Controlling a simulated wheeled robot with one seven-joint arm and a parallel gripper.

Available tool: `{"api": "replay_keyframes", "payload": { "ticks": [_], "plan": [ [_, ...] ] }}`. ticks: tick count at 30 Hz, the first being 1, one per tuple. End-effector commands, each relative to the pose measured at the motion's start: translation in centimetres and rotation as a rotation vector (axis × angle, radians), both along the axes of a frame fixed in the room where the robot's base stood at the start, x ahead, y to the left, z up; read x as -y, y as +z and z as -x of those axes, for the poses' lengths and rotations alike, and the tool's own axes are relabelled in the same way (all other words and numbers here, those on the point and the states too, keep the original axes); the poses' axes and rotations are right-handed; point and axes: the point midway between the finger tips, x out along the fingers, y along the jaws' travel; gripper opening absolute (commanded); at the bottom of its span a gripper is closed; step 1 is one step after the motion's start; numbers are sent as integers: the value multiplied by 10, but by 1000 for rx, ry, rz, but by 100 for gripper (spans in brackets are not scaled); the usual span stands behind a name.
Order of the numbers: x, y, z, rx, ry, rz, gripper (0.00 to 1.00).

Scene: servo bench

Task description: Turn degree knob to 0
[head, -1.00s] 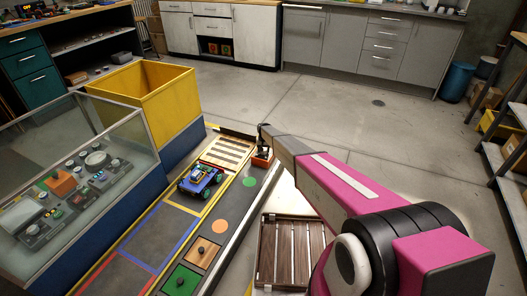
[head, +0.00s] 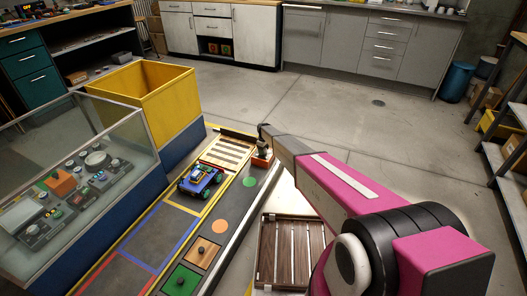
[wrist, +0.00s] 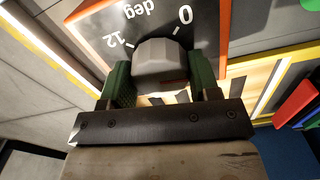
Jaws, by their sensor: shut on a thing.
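The degree knob (wrist: 160,58) is a grey faceted knob on a dark panel (wrist: 105,33) with orange edges. White marks on the panel read "0", "12" and "deg", upside down in the wrist view; the 0 mark is right of the knob and the 12 mark left. My gripper (wrist: 160,74) has its two green fingers on either side of the knob and is shut on it. The knob's pointer cannot be made out. In the head view my gripper (head: 263,146) is over the small orange box (head: 262,161), and the knob is hidden.
A blue toy car (head: 201,180) stands on the bench beside the slatted wooden piece (head: 228,151). A yellow bin (head: 150,93) and a glass case (head: 85,170) are to the left. A slatted crate (head: 290,250) lies in front of the bench. The floor behind is clear.

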Motion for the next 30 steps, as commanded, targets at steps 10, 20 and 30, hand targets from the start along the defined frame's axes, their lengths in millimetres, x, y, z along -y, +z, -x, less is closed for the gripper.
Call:
{"api": "replay_keyframes", "payload": {
  "ticks": [10, 20, 30],
  "plan": [
    [0, 1, 0, 1, 329, 0, 32],
    [0, 1, 0, 1, 632, -1, 32],
    [0, 0, 0, 1, 855, -1, 32]
  ]
}}
